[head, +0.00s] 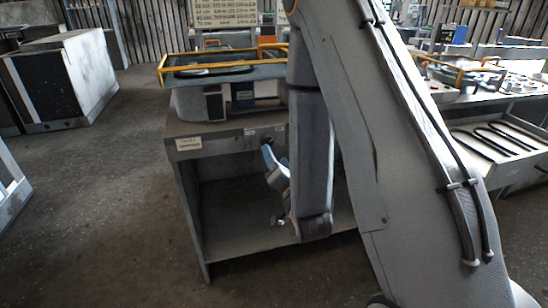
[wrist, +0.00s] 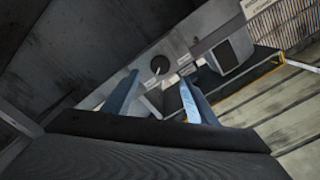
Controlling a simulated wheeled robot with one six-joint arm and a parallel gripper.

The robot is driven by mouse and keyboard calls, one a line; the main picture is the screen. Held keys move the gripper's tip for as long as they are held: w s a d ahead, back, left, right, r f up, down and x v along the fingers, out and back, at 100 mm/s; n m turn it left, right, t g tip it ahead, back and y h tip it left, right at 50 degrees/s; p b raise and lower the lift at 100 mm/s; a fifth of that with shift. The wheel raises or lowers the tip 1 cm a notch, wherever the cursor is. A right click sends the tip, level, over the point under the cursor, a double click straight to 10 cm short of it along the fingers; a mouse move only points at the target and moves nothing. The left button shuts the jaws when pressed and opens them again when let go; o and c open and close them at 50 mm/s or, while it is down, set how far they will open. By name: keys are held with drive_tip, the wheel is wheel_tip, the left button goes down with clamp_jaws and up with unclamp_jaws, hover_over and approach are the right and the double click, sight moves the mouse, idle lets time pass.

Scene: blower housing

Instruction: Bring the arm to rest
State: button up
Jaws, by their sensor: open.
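My arm crosses the head view from the top middle to the lower right, with a bent link hanging down in front of a grey bench (head: 215,140). My gripper (head: 270,160) shows partly beside that link, in front of the bench's open lower space; the rest is hidden by the link. In the wrist view both blue fingers of my gripper (wrist: 160,95) stand apart, with nothing between them. A grey panel with a dark round hole (wrist: 160,65) lies beyond the fingertips.
A blower housing (head: 225,98) with a yellow-railed tray (head: 225,70) on it stands on the bench top. A table with dark curved bars (head: 495,138) stands at the right. A large grey cabinet (head: 65,80) stands at the far left. Floor between cabinet and bench (head: 110,190) is clear.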

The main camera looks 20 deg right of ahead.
drive_tip(key=s+r+n+g+p, duration=0.2)
drive_tip(key=s+n+g, duration=0.2)
drive_tip(key=s+g, duration=0.5)
drive_tip(key=s+r+n+g+p, duration=0.2)
drive_tip(key=s+n+g, duration=0.3)
drive_tip(key=s, duration=1.2)
drive_tip(key=g, duration=0.4)
drive_tip(key=shift+a+r+p, duration=0.25)
drive_tip(key=shift+r+p, duration=0.1)
drive_tip(key=shift+p, duration=0.05)
drive_tip(key=shift+s+d, duration=0.1)
